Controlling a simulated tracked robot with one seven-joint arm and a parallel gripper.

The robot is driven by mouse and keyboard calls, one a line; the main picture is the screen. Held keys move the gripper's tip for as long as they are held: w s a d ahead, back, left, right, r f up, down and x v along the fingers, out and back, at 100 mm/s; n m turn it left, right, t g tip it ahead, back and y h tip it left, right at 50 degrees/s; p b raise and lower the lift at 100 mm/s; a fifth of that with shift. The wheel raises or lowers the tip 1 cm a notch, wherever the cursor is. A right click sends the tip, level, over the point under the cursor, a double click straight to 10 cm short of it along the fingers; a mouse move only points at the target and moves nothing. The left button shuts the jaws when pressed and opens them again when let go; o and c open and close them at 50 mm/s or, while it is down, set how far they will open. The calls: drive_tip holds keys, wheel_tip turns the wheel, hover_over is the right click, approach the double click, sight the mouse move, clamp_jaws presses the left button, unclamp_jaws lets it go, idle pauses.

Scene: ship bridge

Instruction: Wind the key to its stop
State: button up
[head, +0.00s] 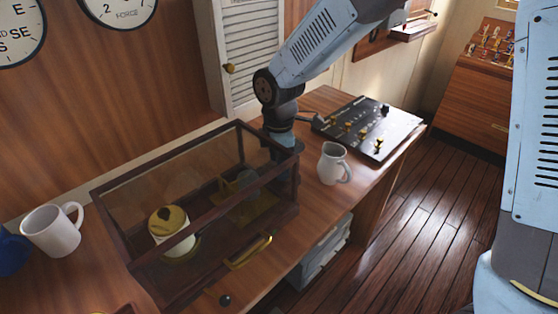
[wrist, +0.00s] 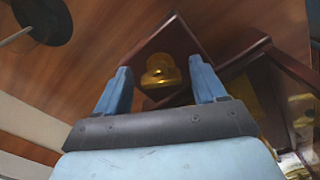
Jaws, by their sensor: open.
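A dark wood-framed glass case (head: 125,205) stands on the wooden counter. Inside it are a white drum with a brass top (head: 170,222) and a brass mechanism (head: 258,208). My gripper (wrist: 160,67) is open, down at the case's far right end; in the head view its fingers are mostly hidden behind the frame. In the wrist view a rounded brass piece (wrist: 160,72), which looks like the key, sits on dark wood between and beyond the two blue fingers. I see no contact between the fingers and it. Its turn angle is unclear.
A grey mug (head: 333,163) stands close right of the case. A black control panel (head: 368,127) with brass levers lies behind it. A white mug (head: 52,231) stands at the left. A brass handle (head: 249,252) projects from the case front. The louvred door (head: 250,50) is behind.

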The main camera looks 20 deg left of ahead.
wheel_tip(320, 180, up, 14)
drive_tip(key=shift+f, duration=0.15)
idle(0.4)
idle(0.3)
drive_tip(key=d+r+m+t, duration=0.1)
drive_tip(key=d+r+m, duration=0.25)
drive_tip(key=d, duration=0.45)
drive_tip(key=w+d+r+m+t, duration=0.1)
drive_tip(key=d+r+m, duration=0.1)
drive_tip(key=d+m, duration=0.45)
drive_tip(key=d+r+m+t, duration=0.1)
drive_tip(key=d+r+m, duration=0.15)
drive_tip(key=d, duration=0.75)
drive_tip(key=s+d+m+t, duration=0.1)
drive_tip(key=s+d+m, duration=0.4)
drive_tip(key=d, duration=0.3)
drive_tip(key=s+d+m+t, duration=0.1)
drive_tip(key=s+d+m, duration=0.4)
drive_tip(key=d+m, duration=0.2)
drive_tip(key=shift+d+r+t, duration=0.15)
drive_tip(key=shift+d+t, duration=0.15)
drive_tip(key=shift+d, duration=0.4)
